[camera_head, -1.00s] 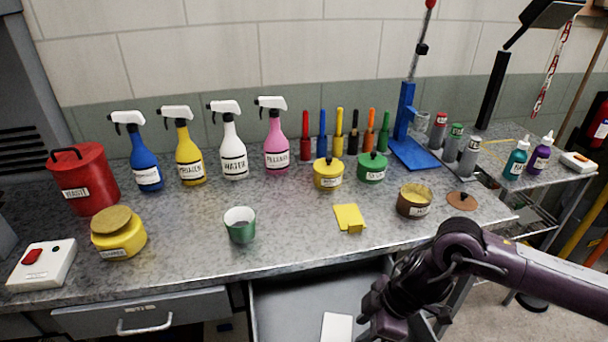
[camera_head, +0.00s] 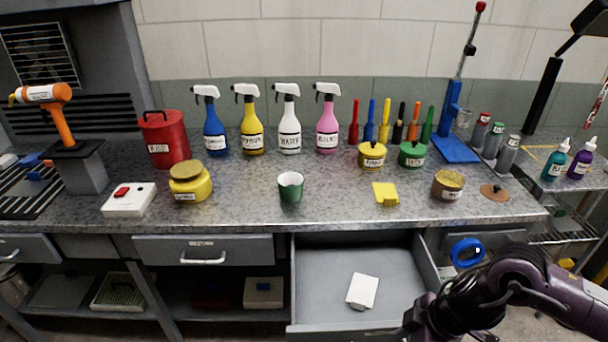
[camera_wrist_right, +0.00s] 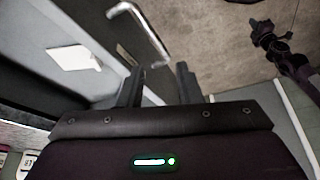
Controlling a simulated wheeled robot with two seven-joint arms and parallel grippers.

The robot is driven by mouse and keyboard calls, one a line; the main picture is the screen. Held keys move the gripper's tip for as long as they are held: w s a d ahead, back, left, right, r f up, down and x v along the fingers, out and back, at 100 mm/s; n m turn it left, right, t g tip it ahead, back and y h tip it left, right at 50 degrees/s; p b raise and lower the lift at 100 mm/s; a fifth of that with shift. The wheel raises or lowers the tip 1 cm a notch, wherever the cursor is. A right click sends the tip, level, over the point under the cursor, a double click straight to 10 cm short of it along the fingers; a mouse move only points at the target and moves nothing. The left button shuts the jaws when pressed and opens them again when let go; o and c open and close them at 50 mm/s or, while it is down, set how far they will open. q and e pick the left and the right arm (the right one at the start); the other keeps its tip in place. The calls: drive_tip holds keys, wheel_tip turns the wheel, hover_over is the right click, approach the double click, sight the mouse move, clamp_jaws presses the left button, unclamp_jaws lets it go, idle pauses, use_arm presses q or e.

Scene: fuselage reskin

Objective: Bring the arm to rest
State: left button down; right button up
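My right arm (camera_head: 520,295) comes in at the lower right of the head view, in front of the bench and beside the open drawer (camera_head: 310,265). Its gripper is at the bottom edge there and hard to make out. In the right wrist view my right gripper (camera_wrist_right: 158,75) has its two fingers apart with nothing between them. The drawer's handle (camera_wrist_right: 142,32) shows beyond the fingers, apart from them. My left gripper does not show in the head view. A dark jointed arm part at the upper right of the wrist view may be my left arm.
The bench (camera_head: 240,210) holds spray bottles, a red can (camera_head: 165,138), a green cup (camera_head: 290,187), yellow and green pots, and a yellow cloth (camera_head: 385,193). A wire-shelf cart stands at the right.

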drive_tip(key=w+a+r+m+t+y, duration=0.1)
drive_tip(key=a+r+t, duration=0.2)
drive_tip(key=a, duration=0.6)
drive_tip(key=w+a+r+t+y, duration=0.2)
drive_tip(key=a+r+t, duration=0.1)
drive_tip(key=a, duration=0.5)
drive_tip(key=s+d+f+m+g+h, duration=0.2)
drive_tip(key=s+d+f+m+h, duration=0.3)
drive_tip(key=d, duration=0.4)
drive_tip(key=s+d+f+m+g+h, duration=0.25)
drive_tip(key=s+d+m, duration=0.35)
drive_tip(key=d, duration=0.3)
wheel_tip(320, 180, down, 29)
drive_tip(key=s, duration=0.2)
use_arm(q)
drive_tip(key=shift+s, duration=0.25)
use_arm(e)
drive_tip(key=s+d+f+g, duration=0.2)
drive_tip(key=s+d+f, duration=0.1)
drive_tip(key=s+f, duration=1.5)
drive_tip(key=shift+s+f, duration=0.25)
drive_tip(key=shift+s, duration=0.55)
